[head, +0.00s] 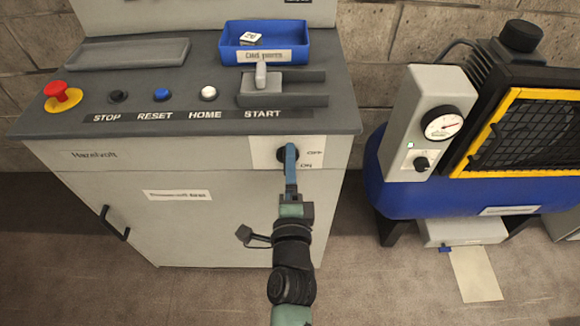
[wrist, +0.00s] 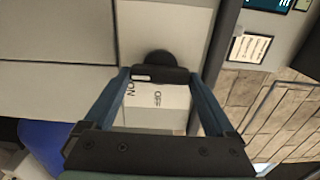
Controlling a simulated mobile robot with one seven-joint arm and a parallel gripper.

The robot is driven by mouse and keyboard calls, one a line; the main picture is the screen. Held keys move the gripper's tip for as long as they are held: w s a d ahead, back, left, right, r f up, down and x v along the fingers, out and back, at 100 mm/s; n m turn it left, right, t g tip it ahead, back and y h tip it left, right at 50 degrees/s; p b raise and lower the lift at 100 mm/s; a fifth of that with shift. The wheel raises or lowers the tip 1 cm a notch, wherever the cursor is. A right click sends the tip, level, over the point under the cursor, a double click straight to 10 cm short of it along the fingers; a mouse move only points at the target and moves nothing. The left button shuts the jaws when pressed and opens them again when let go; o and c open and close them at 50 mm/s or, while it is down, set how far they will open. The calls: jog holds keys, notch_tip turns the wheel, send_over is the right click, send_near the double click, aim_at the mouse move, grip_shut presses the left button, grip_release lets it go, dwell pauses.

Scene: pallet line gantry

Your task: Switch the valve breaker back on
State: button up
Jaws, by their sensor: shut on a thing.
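A black rotary switch (wrist: 158,58) sits on a pale plate (head: 259,151) on the grey cabinet's front, marked OFF and ON. I cannot read a name showing that it is the valve breaker. My gripper (wrist: 160,76) is shut on the switch's black handle bar, one blue finger at each end. A small white mark shows at the bar's left end in the wrist view, on the side of the word ON. In the head view my gripper (head: 291,152) hides part of the switch. The word OFF is right of it and ON is lower right.
The console top above holds a red emergency button (head: 62,95), several push buttons, a START slide lever (head: 262,78) and a blue tray (head: 231,55). A cabinet door handle (head: 113,223) sticks out lower left. A blue compressor (head: 400,190) stands to the right.

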jog(key=o, duration=1.1)
jog(key=shift+c, duration=0.2)
jog(key=s+b, duration=0.2)
jog(key=s, duration=1.1)
jog(key=shift+b, duration=0.35)
